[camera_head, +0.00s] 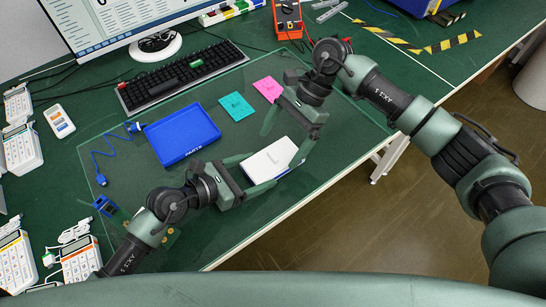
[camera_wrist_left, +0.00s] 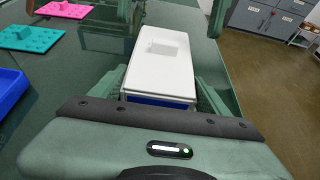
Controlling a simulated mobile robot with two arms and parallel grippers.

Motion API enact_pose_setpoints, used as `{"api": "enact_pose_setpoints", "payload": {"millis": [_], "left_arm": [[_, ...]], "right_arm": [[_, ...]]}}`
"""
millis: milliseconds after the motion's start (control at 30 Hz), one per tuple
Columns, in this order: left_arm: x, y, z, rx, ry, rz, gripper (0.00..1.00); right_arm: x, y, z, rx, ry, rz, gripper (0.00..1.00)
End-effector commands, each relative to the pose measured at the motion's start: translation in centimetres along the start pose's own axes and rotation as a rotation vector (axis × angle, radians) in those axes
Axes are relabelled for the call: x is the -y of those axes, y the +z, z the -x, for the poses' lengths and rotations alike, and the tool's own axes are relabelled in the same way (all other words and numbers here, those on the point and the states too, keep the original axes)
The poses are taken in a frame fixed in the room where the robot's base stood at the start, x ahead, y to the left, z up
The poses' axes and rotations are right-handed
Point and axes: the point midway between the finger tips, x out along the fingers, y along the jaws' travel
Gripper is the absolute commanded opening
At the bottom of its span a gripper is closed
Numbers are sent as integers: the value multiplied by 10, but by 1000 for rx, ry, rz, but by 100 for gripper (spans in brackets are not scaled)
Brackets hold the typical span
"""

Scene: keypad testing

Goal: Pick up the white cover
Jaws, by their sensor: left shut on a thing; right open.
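The white cover (camera_head: 270,157) is a pale rectangular piece near the front edge of the green table, with a blue edge showing along one side. I cannot tell whether the cover is lifted off the surface.
A blue tray (camera_head: 180,160) lies left of the cover. Teal (camera_head: 236,106) and pink (camera_head: 267,89) plates lie behind it. A keyboard (camera_head: 180,78), monitor (camera_head: 120,22) and orange meter (camera_head: 288,20) stand farther back. White keypad devices (camera_head: 20,148) line the left side.

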Motion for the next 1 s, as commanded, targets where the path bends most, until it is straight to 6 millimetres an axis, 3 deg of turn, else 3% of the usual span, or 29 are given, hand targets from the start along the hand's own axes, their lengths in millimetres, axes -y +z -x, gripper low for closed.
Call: {"api": "enact_pose_setpoints", "payload": {"millis": [200,400,467,633,667,1000], "left_arm": [[0,0,0,1,0,0,32],[0,0,0,1,0,0,32],[0,0,0,1,0,0,32],[0,0,0,1,0,0,32],[0,0,0,1,0,0,32],[0,0,0,0,0,0,32]], "right_arm": [[1,1,-30,1,1,0,96],[1,0,-31,0,0,-1,96],[1,0,-31,0,0,0,82],[1,0,-31,0,0,-1,35],[1,0,-30,0,0,0,31],[2,4,-25,-1,-2,2,31]]}}
